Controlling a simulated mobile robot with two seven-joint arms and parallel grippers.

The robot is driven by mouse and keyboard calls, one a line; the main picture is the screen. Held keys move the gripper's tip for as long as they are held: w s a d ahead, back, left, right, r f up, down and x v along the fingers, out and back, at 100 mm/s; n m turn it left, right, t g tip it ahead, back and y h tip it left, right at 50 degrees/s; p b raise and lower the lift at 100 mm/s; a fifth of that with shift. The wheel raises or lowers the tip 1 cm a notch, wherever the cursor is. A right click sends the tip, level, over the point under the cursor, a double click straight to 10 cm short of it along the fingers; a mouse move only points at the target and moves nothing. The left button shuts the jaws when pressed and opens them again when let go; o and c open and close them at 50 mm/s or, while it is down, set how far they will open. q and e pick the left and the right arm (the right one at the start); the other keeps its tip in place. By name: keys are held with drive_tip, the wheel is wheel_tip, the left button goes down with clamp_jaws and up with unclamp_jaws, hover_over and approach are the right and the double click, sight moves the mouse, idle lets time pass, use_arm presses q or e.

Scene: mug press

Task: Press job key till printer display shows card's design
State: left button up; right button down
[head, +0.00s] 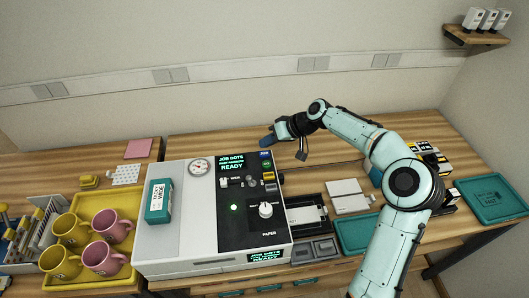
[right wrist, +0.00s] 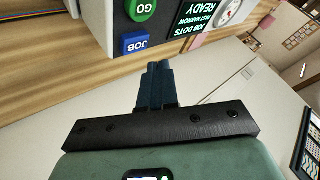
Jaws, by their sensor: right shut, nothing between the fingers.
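The grey-white printer (head: 180,235) has a black panel whose display (head: 231,163) reads JOB DOTS, a smaller line and READY. The display shows upside down in the right wrist view (right wrist: 197,22). The blue job key (right wrist: 135,43) sits beside the green GO key (right wrist: 142,9); in the head view the job key (head: 265,153) is small, at the panel's far right corner. My right gripper (head: 265,143) is shut and empty, its dark blue fingertips (right wrist: 155,68) close to the job key and seemingly apart from it. I cannot make out a card's design. My left gripper is not in view.
A yellow tray (head: 126,203) with several mugs stands left of the printer. A teal box (head: 159,201) lies on the printer's top. Right of it are a white panel (head: 348,195), a teal tray (head: 357,234) and another teal tray (head: 492,199). The wall stands behind.

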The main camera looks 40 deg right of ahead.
sight(267, 153)
drive_tip(key=shift+w+r+p, duration=0.1)
drive_tip(key=shift+r+p, duration=0.45)
drive_tip(key=shift+r, duration=1.4)
drive_tip(key=shift+f, duration=0.1)
